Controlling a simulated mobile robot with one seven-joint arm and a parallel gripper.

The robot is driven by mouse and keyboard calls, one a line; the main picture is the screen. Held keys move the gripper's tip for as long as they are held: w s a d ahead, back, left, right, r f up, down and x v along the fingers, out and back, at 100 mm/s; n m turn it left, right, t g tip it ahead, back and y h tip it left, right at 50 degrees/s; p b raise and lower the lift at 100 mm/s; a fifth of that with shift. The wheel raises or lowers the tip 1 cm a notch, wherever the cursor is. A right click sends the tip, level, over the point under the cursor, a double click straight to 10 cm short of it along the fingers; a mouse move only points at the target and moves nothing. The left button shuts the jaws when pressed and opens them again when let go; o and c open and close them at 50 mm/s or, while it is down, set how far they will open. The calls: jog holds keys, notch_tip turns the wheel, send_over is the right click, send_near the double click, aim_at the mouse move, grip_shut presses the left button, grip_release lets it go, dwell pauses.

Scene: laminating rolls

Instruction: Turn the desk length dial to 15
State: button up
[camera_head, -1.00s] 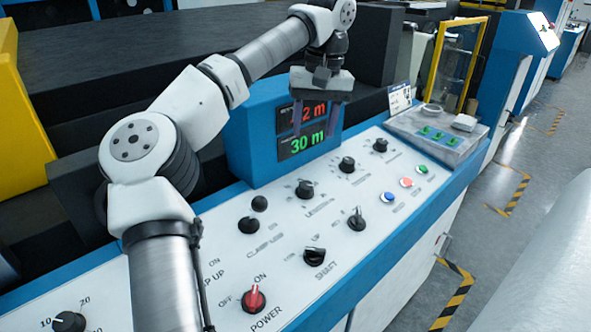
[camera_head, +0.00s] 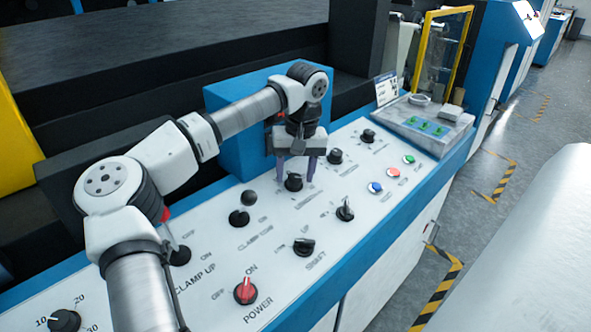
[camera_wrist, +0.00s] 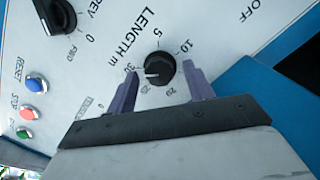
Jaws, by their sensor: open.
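The length dial (camera_wrist: 161,68) is a round black knob under the label LENGTH m on the white panel. In the wrist view its white pointer mark faces left, towards the 30 on the scale. I cannot make out the 15; my finger may cover it. My gripper (camera_wrist: 160,75) is open, one purple finger on each side of the dial. I cannot tell whether either finger touches it. In the head view my gripper (camera_head: 295,172) points down over the dial (camera_head: 293,183), whose top is partly hidden.
Close by on the panel are the shaft switch (camera_head: 305,247), red power switch (camera_head: 245,291), a lever knob (camera_head: 345,210) and blue (camera_head: 375,187), red and green buttons. The blue display housing (camera_head: 225,125) stands behind; my arm hides its readout. Another numbered dial (camera_head: 64,320) is at lower left.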

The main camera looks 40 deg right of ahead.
jog(key=c, duration=1)
jog(key=shift+n, duration=0.3)
